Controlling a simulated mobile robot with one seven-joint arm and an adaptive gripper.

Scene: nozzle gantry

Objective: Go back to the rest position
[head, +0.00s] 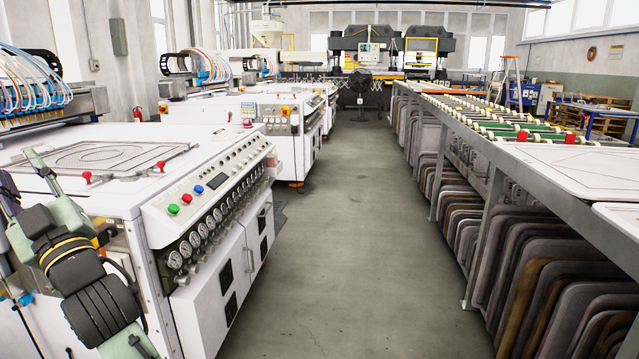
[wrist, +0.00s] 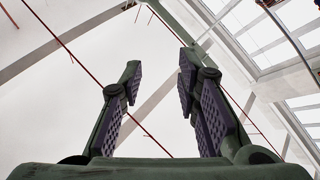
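My gripper (wrist: 160,78) is open and empty in the wrist view. Its two fingers stand apart with dark purple ridged pads facing each other. Only the pale ceiling and its beams show between and beyond them, so the gripper points upward. In the head view my arm, green and black, is folded at the lower left in front of the white machine. It overlaps that machine's front left corner in the picture; whether they touch I cannot tell.
A white machine (head: 205,265) with buttons and gauges stands close on the left. On the right is a long roller rack (head: 470,210) with grey and brown panels below. The grey floor aisle (head: 345,220) between them is clear up to a black fan (head: 360,85).

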